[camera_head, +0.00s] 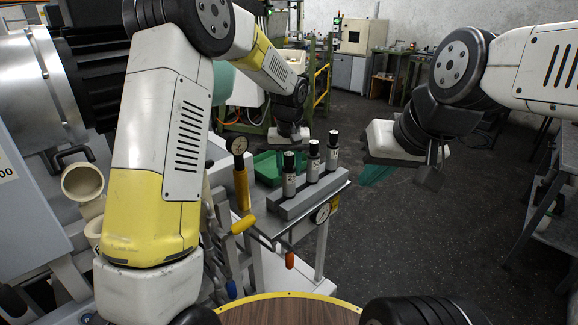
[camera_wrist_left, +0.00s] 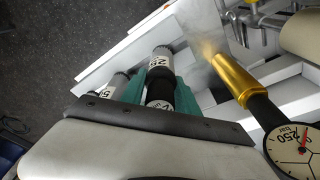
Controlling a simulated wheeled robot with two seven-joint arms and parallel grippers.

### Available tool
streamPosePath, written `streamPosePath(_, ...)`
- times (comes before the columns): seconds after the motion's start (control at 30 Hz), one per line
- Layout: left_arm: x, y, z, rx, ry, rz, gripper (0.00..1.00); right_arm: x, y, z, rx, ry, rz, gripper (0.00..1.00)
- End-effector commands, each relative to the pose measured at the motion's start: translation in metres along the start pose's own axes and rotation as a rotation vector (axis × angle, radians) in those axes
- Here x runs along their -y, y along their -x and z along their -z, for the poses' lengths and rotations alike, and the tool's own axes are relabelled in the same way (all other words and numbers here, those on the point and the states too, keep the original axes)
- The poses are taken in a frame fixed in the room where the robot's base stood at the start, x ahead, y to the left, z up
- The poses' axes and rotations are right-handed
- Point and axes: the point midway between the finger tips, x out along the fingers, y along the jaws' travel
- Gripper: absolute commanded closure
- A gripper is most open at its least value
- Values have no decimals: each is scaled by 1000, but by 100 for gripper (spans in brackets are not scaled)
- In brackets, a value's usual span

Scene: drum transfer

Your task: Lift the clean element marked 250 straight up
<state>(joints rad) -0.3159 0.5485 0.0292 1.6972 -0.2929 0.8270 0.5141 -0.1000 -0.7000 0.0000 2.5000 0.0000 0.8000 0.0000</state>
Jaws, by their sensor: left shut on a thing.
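Three small elements with black caps and pale labelled bodies stand in a row on a grey block (camera_head: 302,195) in the head view. The other two are the middle element (camera_head: 313,167) and the far element (camera_head: 332,155). My left gripper (camera_wrist_left: 160,90) is shut on the 250 element, its green fingers on either side; its height off the block cannot be told. My right gripper (camera_head: 376,174) hangs right of the block, its fingers mostly hidden.
A dial gauge on a yellow handle (camera_head: 241,185) stands close left of the block and shows large in the left wrist view (camera_wrist_left: 290,148). Open floor (camera_head: 430,235) lies to the right.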

Motion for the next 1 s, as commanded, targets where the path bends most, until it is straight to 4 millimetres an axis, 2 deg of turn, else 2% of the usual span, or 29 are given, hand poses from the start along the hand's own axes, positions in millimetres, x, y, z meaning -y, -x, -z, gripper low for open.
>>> streamPosePath(0.17, 0, 11, 2, -4, 0, -1, 100, 0, 0, 0, 0, 0, 0, 100)
streamPosePath(0.37, 0, 36, 6, -5, -1, -1, 100, 0, 0, 0, 0, 0, 0, 100)
streamPosePath(0.57, -1, 47, -38, -2, -4, 0, 100, 0, 0, 0, 0, 0, 0, 100)
streamPosePath(0.8, -1, 62, -102, -2, -3, -1, 100, 0, 0, 0, 0, 0, 0, 100)
streamPosePath(1.0, -2, 70, -136, -2, -2, -1, 100, 0, 0, 0, 0, 0, 0, 100)
